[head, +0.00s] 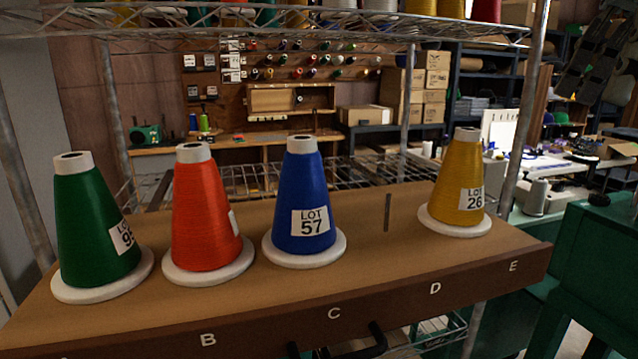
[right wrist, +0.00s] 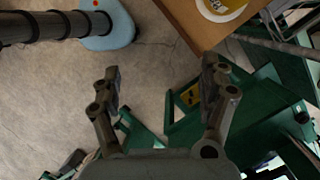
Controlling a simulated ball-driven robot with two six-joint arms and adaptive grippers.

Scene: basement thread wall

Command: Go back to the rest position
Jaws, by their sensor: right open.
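My right gripper (head: 598,62) shows dark at the upper right of the head view, high above the green bench and to the right of the thread shelf. In the right wrist view its two fingers (right wrist: 160,88) stand wide apart with nothing between them. Below them are concrete floor and green metal frames. It is clear of the cones. I cannot make out my left gripper in these views.
The brown shelf (head: 330,286) holds green (head: 92,225), red (head: 202,215), blue (head: 304,195) and yellow (head: 458,187) cones on white discs. A bare peg (head: 387,212) stands above D. The green bench (head: 590,245) is at right. Wire racks are behind and overhead.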

